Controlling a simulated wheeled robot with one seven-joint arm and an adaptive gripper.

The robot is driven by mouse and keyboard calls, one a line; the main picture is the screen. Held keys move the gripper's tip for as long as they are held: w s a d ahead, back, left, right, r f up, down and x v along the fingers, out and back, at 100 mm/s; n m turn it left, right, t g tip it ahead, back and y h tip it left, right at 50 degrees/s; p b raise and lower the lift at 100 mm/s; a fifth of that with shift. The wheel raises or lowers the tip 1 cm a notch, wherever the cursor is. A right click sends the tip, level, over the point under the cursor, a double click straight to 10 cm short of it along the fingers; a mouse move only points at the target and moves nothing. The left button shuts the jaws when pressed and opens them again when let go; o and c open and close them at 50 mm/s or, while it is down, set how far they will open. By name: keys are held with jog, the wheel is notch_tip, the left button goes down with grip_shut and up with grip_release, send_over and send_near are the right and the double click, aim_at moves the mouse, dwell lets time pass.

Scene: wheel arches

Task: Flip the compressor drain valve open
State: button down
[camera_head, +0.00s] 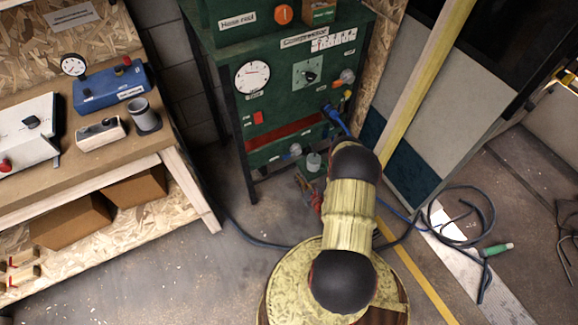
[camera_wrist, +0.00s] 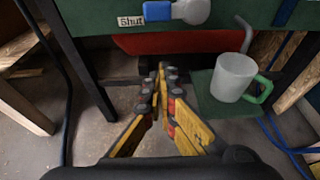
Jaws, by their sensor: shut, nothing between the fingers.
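The green compressor cabinet (camera_head: 222,75) stands ahead of me. Low on its front is a valve (camera_head: 295,150) with a grey round body. In the wrist view, the valve (camera_wrist: 193,11) has a blue lever pointing left to a label (camera_wrist: 131,21) reading "Shut". The valve's top is cut off by the picture edge. My gripper (camera_wrist: 161,72) is shut and empty, below the valve and apart from it. In the head view my gripper (camera_head: 315,197) is partly hidden by my arm.
A grey mug (camera_wrist: 235,76) with a green handle stands on a small green shelf (camera_wrist: 212,108), right of my gripper and close to it. A blue hose (camera_head: 338,120) comes off the cabinet's right side. A workbench (camera_head: 75,178) stands at left. Cables (camera_head: 462,208) lie on the floor at right.

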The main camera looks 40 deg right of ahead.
jog(key=b+x, duration=0.4)
jog(key=x, duration=0.6)
jog(key=shift+r+b, duration=0.35)
jog(key=shift+r, duration=1.6)
jog(key=shift+s, duration=0.1)
